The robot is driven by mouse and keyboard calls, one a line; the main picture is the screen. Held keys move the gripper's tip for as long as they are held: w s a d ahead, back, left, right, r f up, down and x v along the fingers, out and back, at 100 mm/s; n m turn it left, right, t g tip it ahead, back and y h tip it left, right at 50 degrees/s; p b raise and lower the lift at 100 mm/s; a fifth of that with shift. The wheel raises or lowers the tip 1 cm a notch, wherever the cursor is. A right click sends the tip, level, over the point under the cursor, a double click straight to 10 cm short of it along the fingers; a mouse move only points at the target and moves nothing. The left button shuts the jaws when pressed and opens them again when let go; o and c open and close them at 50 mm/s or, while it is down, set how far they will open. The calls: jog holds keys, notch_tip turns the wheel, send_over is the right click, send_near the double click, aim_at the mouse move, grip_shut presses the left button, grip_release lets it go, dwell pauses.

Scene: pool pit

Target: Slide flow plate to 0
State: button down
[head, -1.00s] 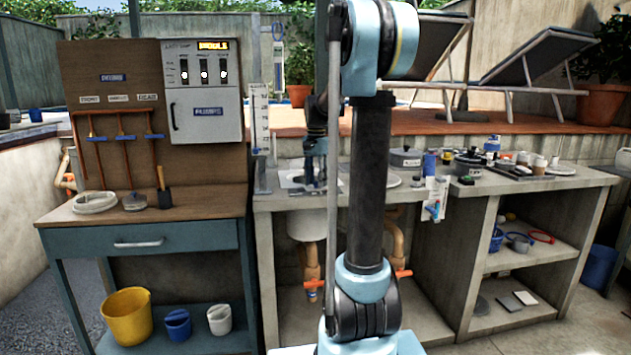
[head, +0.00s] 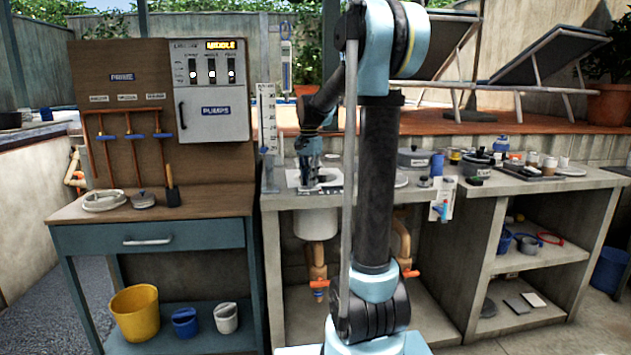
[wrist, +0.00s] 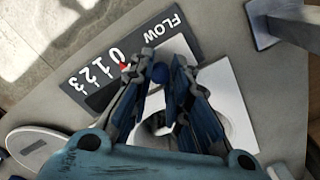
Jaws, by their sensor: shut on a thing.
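The flow plate (wrist: 230,110) is a white plate with a round opening, lying on the grey counter in the wrist view. A dark scale marked FLOW and 0 to 3 (wrist: 140,48) lies along its edge. A small red pointer (wrist: 124,66) shows beside the 0. A blue knob (wrist: 160,72) is between the fingers of my gripper (wrist: 165,75), which is shut on it. The fingers hide part of the plate and of the opening. In the head view my gripper (head: 311,178) is low over the counter, and the plate is small and partly hidden there.
A grey post foot (wrist: 262,25) stands near the scale in the wrist view. A vertical gauge (head: 266,125) stands left of my gripper. Pots and jars crowd the counter to the right. A wooden bench (head: 150,205) with a pump panel is at left.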

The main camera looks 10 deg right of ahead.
jog(key=shift+w+a, duration=0.1)
jog(key=shift+a, duration=0.15)
jog(key=c, duration=1.5)
grip_release()
jog(key=shift+a, duration=0.1)
jog(key=shift+r, duration=0.1)
jog(key=shift+r, duration=0.25)
notch_tip(320, 180, up, 11)
jog(key=shift+r, duration=0.1)
